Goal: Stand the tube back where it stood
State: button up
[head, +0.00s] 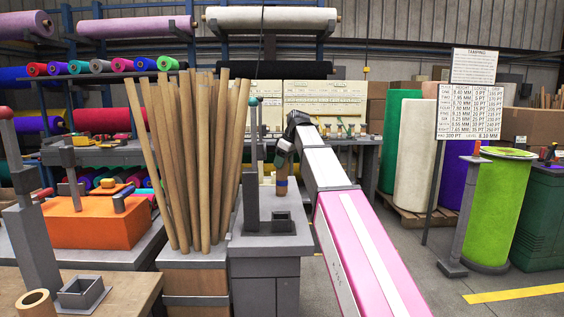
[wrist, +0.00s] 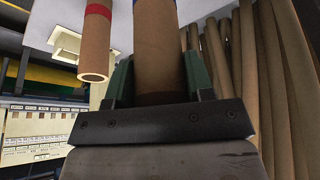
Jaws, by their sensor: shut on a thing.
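A brown cardboard tube (head: 281,171) with a blue band near its lower end is held by my gripper (head: 288,142) above the back part of the grey pedestal (head: 246,226). It looks close to upright. I cannot tell whether its lower end touches the pedestal. In the wrist view my gripper (wrist: 158,88) is shut around the tube (wrist: 158,45), with a jaw on each side. A second tube (wrist: 97,50) with a red band and an open end is beside it, apart from the jaws. A square grey socket (head: 282,222) stands on the pedestal's front and looks empty.
A bundle of long wooden poles (head: 205,160) stands close left of the pedestal, and a grey post (head: 252,150) rises from it. A short tube piece (head: 36,303) and another square socket (head: 82,292) are on the left table. A sign (head: 466,110) and green roll (head: 496,205) stand right.

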aim_at(282, 177)
jog(key=shift+f, duration=3.35)
jog(key=o, duration=1.3)
jog(key=v, duration=1)
jog(key=shift+s+d+r, duration=0.1)
jog(key=shift+d+r, duration=0.05)
jog(key=shift+r, duration=0.25)
